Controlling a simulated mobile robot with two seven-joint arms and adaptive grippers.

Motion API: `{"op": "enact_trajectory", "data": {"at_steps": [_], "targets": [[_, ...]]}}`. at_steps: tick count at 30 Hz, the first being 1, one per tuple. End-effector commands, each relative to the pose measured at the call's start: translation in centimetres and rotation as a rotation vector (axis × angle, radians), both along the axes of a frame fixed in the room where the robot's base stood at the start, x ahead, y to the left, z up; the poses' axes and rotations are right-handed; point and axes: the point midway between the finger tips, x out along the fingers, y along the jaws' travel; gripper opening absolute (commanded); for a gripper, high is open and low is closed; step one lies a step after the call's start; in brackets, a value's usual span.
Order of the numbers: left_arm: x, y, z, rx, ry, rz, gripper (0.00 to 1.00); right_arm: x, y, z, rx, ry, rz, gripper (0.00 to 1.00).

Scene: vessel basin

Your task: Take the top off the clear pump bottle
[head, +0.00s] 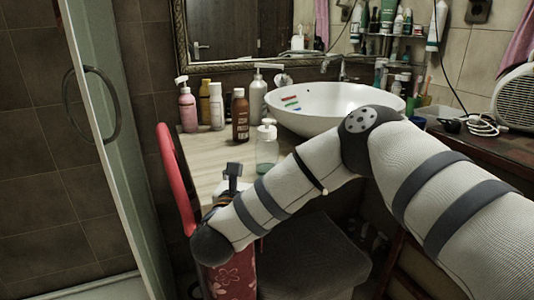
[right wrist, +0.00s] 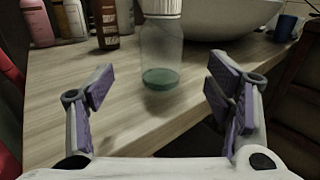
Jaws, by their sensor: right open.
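The clear pump bottle (head: 266,150) stands upright on the wooden counter near its front edge, with a white pump top (head: 267,130) on it. In the right wrist view the bottle (right wrist: 161,50) shows a little greenish liquid at its bottom, and only the lower part of its white top (right wrist: 160,8) is in the picture. My right gripper (right wrist: 160,95) is open and empty, with its purple-padded fingers apart and the bottle beyond them, between them in the picture. In the head view my right arm hides most of this gripper (head: 233,172). My left gripper does not show.
A white basin (head: 325,108) stands behind and right of the bottle. A brown bottle (head: 240,117), a pink bottle (head: 187,108) and other bottles stand at the back left of the counter (head: 205,155). A red chair (head: 173,175) is at the left. A glass door (head: 110,130) stands further left.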

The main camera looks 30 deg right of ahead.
Motion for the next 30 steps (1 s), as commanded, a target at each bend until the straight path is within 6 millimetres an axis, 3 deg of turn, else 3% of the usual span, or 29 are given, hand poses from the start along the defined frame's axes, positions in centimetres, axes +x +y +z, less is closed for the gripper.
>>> {"op": "enact_trajectory", "data": {"at_steps": [3, 15, 24, 30], "targets": [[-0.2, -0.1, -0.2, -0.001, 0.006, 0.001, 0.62, 2.1, -2.0, -0.1, -0.001, -0.001, -0.004, 0.73], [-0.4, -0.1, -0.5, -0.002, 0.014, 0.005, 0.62, 7.0, -6.3, 0.5, 0.000, -0.003, 0.000, 0.73], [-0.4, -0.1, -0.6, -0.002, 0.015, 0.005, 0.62, 7.7, -6.8, 0.6, 0.000, -0.003, 0.003, 0.73], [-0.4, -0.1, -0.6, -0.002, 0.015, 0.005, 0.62, 7.7, -6.8, 0.6, 0.000, -0.003, 0.003, 0.28]]}}
